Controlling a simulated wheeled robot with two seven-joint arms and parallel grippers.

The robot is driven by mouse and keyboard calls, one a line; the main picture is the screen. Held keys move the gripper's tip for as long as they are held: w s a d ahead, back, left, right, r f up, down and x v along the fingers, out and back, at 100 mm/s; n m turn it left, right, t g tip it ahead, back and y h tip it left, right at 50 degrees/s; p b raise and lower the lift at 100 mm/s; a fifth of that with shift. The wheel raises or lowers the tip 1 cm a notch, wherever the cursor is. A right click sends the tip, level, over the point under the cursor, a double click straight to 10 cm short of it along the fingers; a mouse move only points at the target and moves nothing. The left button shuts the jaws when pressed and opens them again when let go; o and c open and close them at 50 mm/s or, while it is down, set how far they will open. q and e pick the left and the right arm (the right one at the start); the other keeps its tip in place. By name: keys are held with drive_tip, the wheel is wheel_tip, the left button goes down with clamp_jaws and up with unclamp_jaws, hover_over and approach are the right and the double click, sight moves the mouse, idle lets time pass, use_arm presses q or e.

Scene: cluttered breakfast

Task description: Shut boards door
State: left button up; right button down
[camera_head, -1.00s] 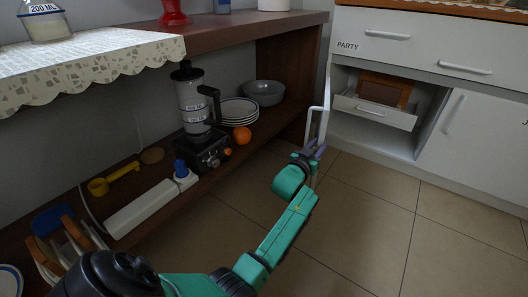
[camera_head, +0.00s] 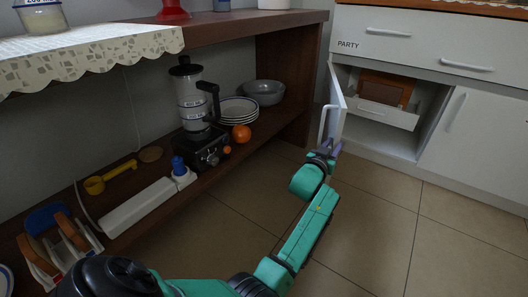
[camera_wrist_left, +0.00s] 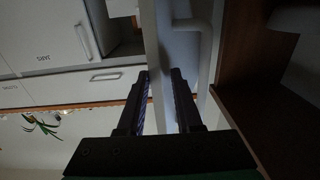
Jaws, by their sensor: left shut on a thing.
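The boards door (camera_head: 338,108) is a white cabinet door, standing open at the left side of the lower cabinet. Its white bar handle (camera_head: 323,122) faces left. My left gripper (camera_head: 323,152) is at the door's lower free end and is shut on the door. In the left wrist view, the white door panel (camera_wrist_left: 158,50) runs between the two dark fingers (camera_wrist_left: 161,95), with the handle (camera_wrist_left: 195,24) beside it. My right gripper is not in view.
The open cabinet holds a pulled-out inner drawer (camera_head: 388,115) and a brown board (camera_head: 382,90). A wooden shelf at left carries a blender (camera_head: 195,100), plates (camera_head: 238,108), a grey bowl (camera_head: 264,92) and an orange (camera_head: 241,133). The tiled floor (camera_head: 375,225) is clear.

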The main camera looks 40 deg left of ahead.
use_arm(q)
drive_tip(key=shift+w+d+f+b, duration=0.1)
drive_tip(key=shift+w+d+b, duration=0.25)
drive_tip(key=shift+d+b, duration=0.3)
drive_tip(key=shift+w+d+b, duration=0.35)
drive_tip(key=shift+d+b, duration=0.15)
drive_tip(key=shift+d, duration=0.3)
drive_tip(key=o, duration=1.1)
drive_tip(key=shift+w, duration=0.1)
